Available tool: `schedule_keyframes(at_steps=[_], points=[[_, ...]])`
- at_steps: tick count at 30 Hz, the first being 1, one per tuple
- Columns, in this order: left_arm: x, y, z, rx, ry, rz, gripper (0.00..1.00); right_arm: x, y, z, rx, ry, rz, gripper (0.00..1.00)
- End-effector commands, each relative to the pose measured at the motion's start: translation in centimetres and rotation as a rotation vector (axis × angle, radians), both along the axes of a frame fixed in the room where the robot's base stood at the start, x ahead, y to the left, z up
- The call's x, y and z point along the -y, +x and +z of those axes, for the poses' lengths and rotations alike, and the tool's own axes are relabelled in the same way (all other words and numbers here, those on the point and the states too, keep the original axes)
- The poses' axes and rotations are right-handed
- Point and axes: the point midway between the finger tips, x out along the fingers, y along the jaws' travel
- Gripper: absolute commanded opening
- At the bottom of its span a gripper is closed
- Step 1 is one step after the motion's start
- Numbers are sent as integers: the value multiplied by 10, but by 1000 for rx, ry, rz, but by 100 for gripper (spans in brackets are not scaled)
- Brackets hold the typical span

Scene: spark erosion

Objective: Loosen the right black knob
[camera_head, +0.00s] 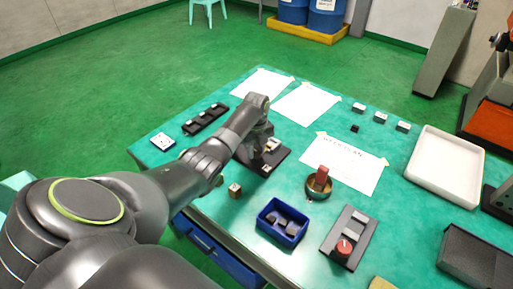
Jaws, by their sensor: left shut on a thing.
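A black fixture (279,158) with a pale metal piece on it stands near the middle of the green table. My left arm reaches over it from the left, and my left gripper (267,146) points down at its top. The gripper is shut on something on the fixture. My wrist and fingers cover that spot, so I cannot make out the black knobs or tell which one is held. My right gripper is not in view.
A small block (235,190), a blue bin (267,221) with dark pieces, a round dish (309,194) with a red-brown piece and a plate with a red knob (344,246) stand nearby. A white tray (445,165) is right. Paper sheets (306,103) lie behind.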

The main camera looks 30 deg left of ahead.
Motion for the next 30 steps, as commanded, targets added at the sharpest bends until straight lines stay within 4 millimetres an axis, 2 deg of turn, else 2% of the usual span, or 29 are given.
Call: schedule_keyframes(at_steps=[9, 30], points=[[0, 0, 4, 0, -1, 284, 8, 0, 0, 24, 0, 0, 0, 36], [0, -1, 3, 3, 2, 949, 8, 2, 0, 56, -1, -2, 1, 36]])
